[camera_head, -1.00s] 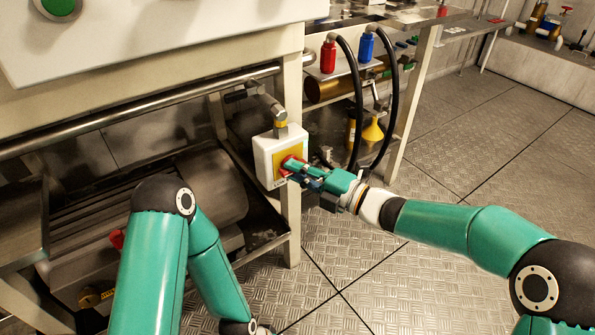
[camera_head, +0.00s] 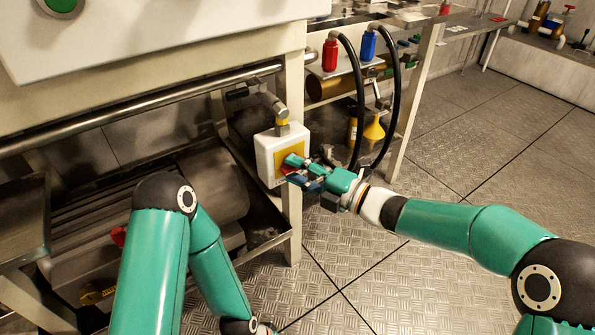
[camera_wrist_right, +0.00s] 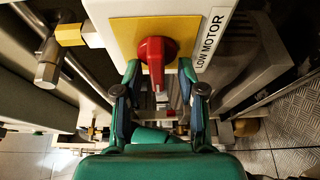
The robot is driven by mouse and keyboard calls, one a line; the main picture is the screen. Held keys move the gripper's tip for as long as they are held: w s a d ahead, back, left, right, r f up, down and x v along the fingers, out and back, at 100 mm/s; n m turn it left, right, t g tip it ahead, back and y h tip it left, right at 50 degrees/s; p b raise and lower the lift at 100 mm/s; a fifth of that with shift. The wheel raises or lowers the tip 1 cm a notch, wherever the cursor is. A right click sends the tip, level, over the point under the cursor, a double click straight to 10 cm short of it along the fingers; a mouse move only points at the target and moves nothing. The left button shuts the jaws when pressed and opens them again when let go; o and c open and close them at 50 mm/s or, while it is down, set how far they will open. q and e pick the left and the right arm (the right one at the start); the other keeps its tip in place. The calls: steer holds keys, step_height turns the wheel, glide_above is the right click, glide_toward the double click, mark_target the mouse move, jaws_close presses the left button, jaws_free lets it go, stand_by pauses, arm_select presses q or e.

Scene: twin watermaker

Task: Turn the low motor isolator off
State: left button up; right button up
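The low motor isolator (camera_head: 264,158) is a white box with a yellow plate on the frame's front post. In the right wrist view its red handle (camera_wrist_right: 156,55) sits on the yellow plate (camera_wrist_right: 122,37), beside a "LOW MOTOR" label (camera_wrist_right: 214,37). My right gripper (camera_head: 291,168) is at the isolator's face and partly hides the handle in the head view. In the right wrist view the right gripper (camera_wrist_right: 158,76) is open, one finger on each side of the handle. Gaps show between fingers and handle. My left arm hangs low; its gripper is beyond the lower edge.
A pipe fitting (camera_head: 282,123) rises from the isolator's top. Black hoses (camera_head: 357,100) loop down to the right, near red (camera_head: 329,56) and blue (camera_head: 368,47) fittings. A motor casing (camera_head: 205,185) lies behind the left arm. The floor at right is clear.

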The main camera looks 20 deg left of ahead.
steer(key=v, duration=1.1)
steer(key=shift+s+d, duration=0.2)
steer(key=shift+d, duration=0.2)
